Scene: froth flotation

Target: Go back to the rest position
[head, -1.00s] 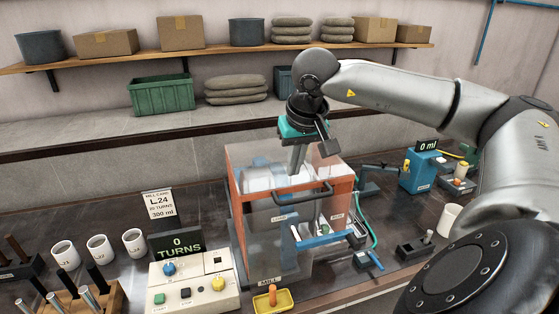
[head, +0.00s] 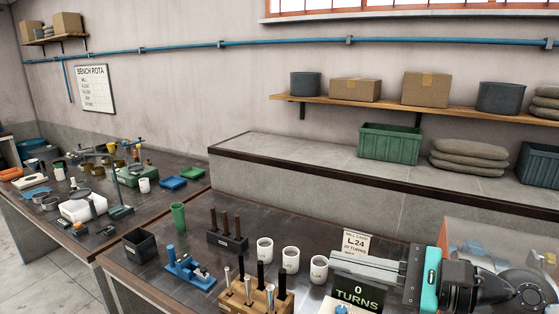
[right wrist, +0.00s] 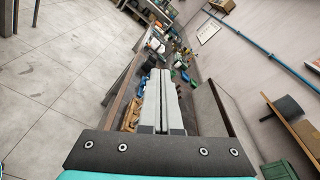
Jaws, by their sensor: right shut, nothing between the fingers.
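My right gripper (head: 368,268) comes in from the lower right in the head view, its grey fingers pointing left above the bench near the turns counter. It is shut with nothing in it. In the right wrist view its two fingers (right wrist: 163,105) lie together, pointing along the bench. The clear mill enclosure (head: 480,232) is partly hidden behind my right arm. My left gripper is not in view.
A green crate (head: 388,143) stands on the ledge behind. A second bench (head: 70,235) is at the left.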

